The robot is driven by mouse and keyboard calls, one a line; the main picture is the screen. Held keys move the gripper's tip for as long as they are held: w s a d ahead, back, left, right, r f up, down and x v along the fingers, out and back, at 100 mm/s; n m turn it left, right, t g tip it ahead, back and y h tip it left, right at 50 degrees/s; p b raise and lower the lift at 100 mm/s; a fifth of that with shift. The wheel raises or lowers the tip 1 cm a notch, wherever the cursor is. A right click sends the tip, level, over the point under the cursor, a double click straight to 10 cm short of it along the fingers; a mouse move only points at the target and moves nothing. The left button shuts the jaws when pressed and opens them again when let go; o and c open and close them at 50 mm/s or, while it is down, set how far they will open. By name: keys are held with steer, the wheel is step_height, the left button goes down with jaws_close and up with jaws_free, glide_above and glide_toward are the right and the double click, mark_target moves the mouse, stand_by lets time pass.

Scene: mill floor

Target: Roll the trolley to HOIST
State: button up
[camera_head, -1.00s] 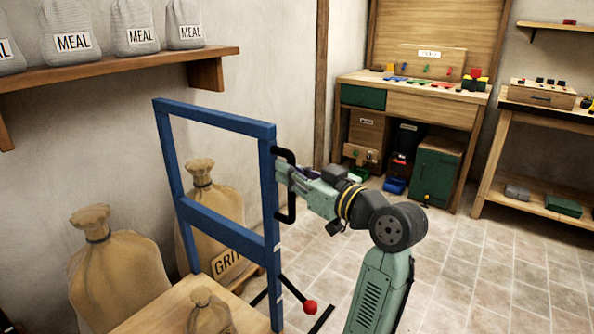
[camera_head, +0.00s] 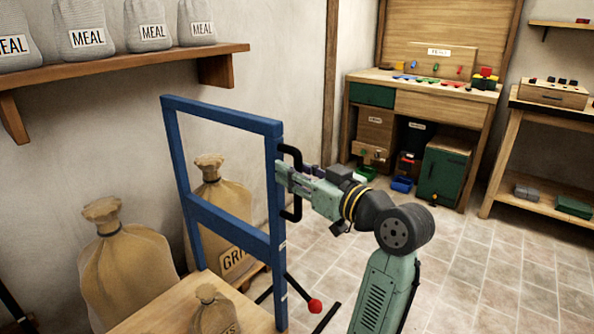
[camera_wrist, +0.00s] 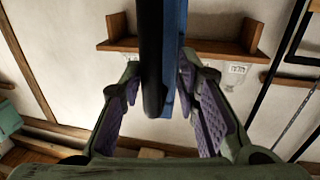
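The trolley has a blue upright frame (camera_head: 223,116) with a black loop handle (camera_head: 297,203) on its right post and a wooden deck (camera_head: 165,308). My gripper (camera_head: 283,176) is at the handle. In the wrist view, whose picture is upside down, the handle (camera_wrist: 152,80) stands between the two purple-padded fingers of my gripper (camera_wrist: 160,72). The fingers are apart, and the right one shows a gap to the handle. The left one is close beside it; contact is unclear. The trolley's wheels and any HOIST sign are not in view.
A small sack (camera_head: 215,312) is on the deck. Large sacks (camera_head: 128,262) stand by the left wall, under a shelf (camera_head: 120,75) of MEAL sacks. A workbench (camera_head: 440,108) and side table (camera_head: 545,183) stand at the back. Tiled floor (camera_head: 480,270) is clear on the right.

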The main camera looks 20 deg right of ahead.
steer(key=shift+o, duration=0.2)
steer(key=shift+d, duration=0.1)
steer(key=shift+s+d, duration=0.15)
steer(key=shift+s, duration=0.1)
steer(key=v, duration=1.1)
steer(key=shift+s, duration=0.2)
steer(key=shift+s, duration=0.1)
